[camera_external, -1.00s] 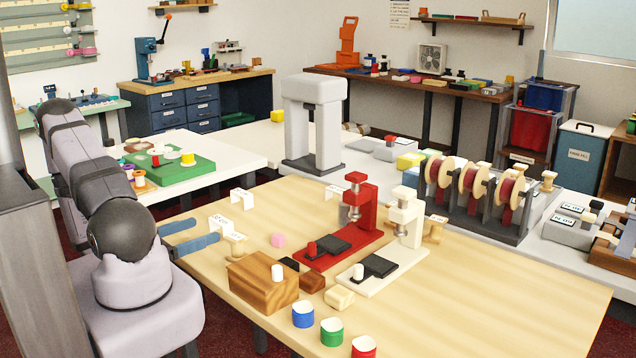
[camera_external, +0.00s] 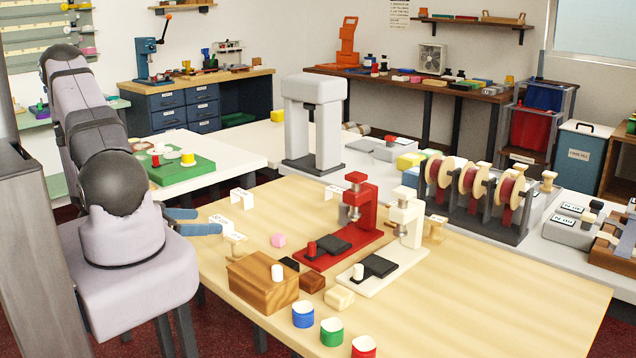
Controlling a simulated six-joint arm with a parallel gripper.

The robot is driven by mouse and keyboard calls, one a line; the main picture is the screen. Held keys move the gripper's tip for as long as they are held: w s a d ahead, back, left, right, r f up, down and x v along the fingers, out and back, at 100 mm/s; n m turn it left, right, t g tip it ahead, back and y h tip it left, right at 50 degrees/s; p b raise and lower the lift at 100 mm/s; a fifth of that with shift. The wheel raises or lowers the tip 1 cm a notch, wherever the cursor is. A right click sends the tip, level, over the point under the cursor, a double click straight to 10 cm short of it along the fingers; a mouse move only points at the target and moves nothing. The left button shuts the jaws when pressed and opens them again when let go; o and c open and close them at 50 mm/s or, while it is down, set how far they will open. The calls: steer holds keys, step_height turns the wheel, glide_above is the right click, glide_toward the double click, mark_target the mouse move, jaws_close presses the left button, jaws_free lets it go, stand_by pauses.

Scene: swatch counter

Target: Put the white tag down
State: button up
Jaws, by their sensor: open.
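A white tag (camera_external: 220,221), folded and standing, is on the wooden table near its left edge. A second white folded tag (camera_external: 243,197) stands a little behind it, and a third (camera_external: 336,191) stands further right by the grey press. Whether a fingertip touches that tag cannot be told.
A wooden stamp (camera_external: 235,243) and a wooden block (camera_external: 262,281) stand near the tags. A pink cube (camera_external: 278,240), a red press (camera_external: 345,232) and a cream press (camera_external: 398,244) are to the right. The table's front right is clear.

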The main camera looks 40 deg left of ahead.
mark_target(219, 220)
steer(key=shift+a+p+x, duration=0.2)
steer(key=shift+p+x, duration=0.85)
steer(key=shift+x, duration=2.6)
steer(key=shift+f, duration=0.15)
steer(key=c, duration=1.2)
steer(key=shift+o, duration=0.2)
steer(key=shift+r, duration=5)
